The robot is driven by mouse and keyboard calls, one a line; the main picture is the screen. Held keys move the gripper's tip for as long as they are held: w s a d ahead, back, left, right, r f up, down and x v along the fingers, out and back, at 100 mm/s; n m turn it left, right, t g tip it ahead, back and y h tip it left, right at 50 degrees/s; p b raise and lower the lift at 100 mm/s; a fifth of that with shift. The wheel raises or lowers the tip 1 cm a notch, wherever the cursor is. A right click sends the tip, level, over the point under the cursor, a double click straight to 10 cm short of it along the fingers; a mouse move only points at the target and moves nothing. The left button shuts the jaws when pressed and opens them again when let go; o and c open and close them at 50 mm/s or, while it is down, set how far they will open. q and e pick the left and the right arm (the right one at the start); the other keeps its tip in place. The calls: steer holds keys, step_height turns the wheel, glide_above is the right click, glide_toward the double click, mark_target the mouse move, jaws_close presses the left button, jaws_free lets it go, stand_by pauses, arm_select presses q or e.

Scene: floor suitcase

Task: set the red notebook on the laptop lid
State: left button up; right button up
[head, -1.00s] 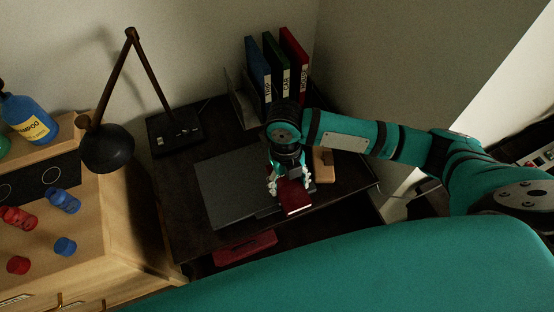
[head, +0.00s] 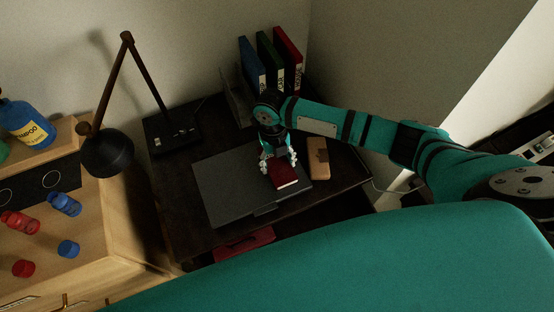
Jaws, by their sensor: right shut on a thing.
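The red notebook (head: 284,180) is in my right gripper (head: 278,165), whose fingers are shut on its back end. The notebook is over the right part of the closed grey laptop (head: 225,188), which lies on the dark desk. I cannot tell whether the notebook touches the lid or hangs just above it. My left gripper is not in view.
A tan case (head: 318,158) lies right of the laptop. Blue, green and red binders (head: 274,60) stand at the back. A black lamp (head: 107,155) stands at the left. A red object (head: 244,243) sits below the desk's front edge. A wooden cabinet (head: 85,262) with bottles is at the left.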

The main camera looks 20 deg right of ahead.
mark_target(274, 159)
steer(key=shift+f, duration=0.1)
steer(key=o, duration=1.2)
steer(key=shift+r, duration=0.2)
steer(key=r, duration=0.4)
steer(key=w+r+b, duration=0.1)
steer(key=r, duration=0.6)
steer(key=shift+w+a+r+b, duration=0.1)
steer(key=shift+w+r+b, duration=0.15)
steer(key=shift+r+b, duration=0.1)
